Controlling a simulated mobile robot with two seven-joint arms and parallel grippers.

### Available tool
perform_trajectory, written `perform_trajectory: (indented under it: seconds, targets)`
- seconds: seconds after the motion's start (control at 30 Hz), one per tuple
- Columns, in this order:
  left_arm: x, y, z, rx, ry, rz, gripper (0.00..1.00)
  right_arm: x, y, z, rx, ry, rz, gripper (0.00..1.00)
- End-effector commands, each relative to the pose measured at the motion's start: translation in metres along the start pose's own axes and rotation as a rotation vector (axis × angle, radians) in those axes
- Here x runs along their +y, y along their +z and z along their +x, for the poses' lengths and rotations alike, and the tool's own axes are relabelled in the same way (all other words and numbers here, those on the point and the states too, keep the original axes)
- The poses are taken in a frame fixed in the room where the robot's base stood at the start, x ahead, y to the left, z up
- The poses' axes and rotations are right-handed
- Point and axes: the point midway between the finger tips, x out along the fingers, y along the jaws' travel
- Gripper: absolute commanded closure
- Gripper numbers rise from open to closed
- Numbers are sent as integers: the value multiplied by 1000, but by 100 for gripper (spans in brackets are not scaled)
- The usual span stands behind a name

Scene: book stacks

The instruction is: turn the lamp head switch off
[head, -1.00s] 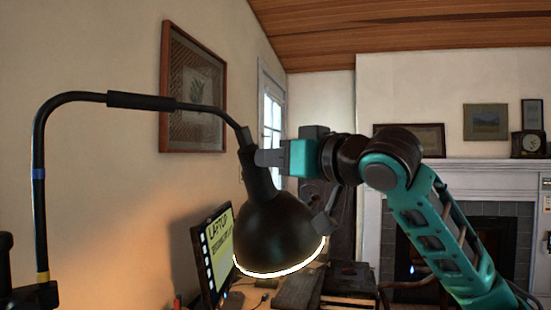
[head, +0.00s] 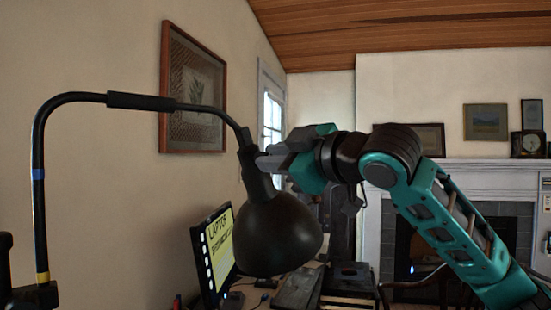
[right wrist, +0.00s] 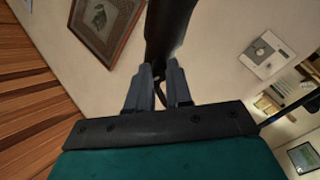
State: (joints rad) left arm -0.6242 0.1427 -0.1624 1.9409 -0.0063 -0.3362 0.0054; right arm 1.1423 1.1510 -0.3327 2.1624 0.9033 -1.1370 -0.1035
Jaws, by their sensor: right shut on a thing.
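The black desk lamp's head (head: 280,235) hangs from a bent arm (head: 38,140) that rises at the left, and its shade is dark, with no glow at the rim. My right gripper (head: 262,162) reaches in from the right to the lamp's neck, just above the shade. In the right wrist view my fingers (right wrist: 160,78) are close together at the dark lamp neck (right wrist: 168,30). They are shut on the lamp head switch, a small part mostly hidden between the fingertips. My left gripper is not in view.
A monitor (head: 215,250) with a yellow screen stands on the desk behind the lamp. A framed picture (head: 192,95) hangs on the left wall. A fireplace mantel (head: 480,170) is at the back right. The space above the lamp arm is clear.

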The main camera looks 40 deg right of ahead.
Motion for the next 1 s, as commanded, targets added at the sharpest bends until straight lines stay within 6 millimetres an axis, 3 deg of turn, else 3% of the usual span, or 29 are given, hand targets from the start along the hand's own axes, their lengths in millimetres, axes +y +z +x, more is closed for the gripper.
perform_trajectory:
  seconds: [0.6,1.0]
  targets:
    - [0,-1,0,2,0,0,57,3,-2,-1,-10,10,-546,100]
    - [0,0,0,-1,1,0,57,4,-3,-1,-14,11,-725,100]
